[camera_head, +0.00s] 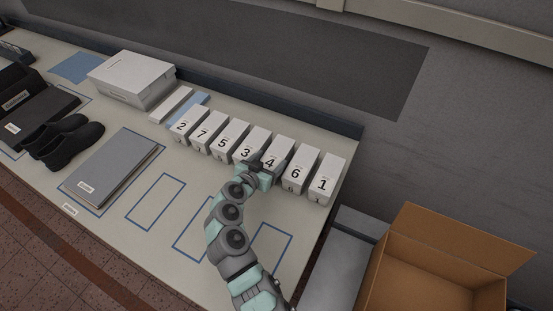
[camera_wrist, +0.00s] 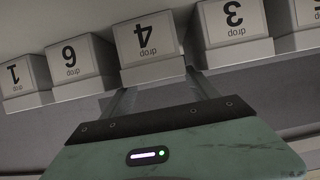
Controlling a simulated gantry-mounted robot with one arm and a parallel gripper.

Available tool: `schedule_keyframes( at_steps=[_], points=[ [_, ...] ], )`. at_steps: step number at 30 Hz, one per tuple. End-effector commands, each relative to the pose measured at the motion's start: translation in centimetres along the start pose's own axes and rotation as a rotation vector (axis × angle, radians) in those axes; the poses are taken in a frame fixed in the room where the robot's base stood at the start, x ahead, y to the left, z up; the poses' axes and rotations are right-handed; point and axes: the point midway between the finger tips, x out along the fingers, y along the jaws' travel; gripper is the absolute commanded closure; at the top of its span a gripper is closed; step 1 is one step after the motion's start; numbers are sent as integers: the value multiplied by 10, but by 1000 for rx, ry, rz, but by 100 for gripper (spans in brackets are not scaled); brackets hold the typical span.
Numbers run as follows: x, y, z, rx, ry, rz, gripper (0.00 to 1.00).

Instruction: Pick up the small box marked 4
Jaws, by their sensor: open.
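The small white box marked 4 (camera_head: 275,150) stands in a row of numbered boxes on the table, between box 3 (camera_head: 247,143) and box 6 (camera_head: 298,171). In the wrist view box 4 (camera_wrist: 147,48) appears upside down, straight ahead of my gripper (camera_wrist: 160,88). My gripper (camera_head: 262,166) is at the front of box 4 in the head view, hiding its lower part. The jaws are open, with one finger toward each side of box 4. I cannot tell whether they touch it.
Boxes 2, 7 and 5 (camera_head: 224,138) stand left of box 3; box 1 (camera_head: 324,183) ends the row at right. Neighbours stand close to box 4. Black shoes (camera_head: 70,140), a grey case (camera_head: 115,168) and a large white box (camera_head: 133,77) lie left. An open cardboard box (camera_head: 440,265) stands right.

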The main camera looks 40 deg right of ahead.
Motion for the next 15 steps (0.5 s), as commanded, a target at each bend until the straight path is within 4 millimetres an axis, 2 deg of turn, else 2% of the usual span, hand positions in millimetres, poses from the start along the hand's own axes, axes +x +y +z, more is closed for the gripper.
schedule_keyframes(
  at_steps=[9,15],
  points=[
    [38,2,0,-3,-1,2,31],
    [46,2,0,0,0,0,31]
  ],
)
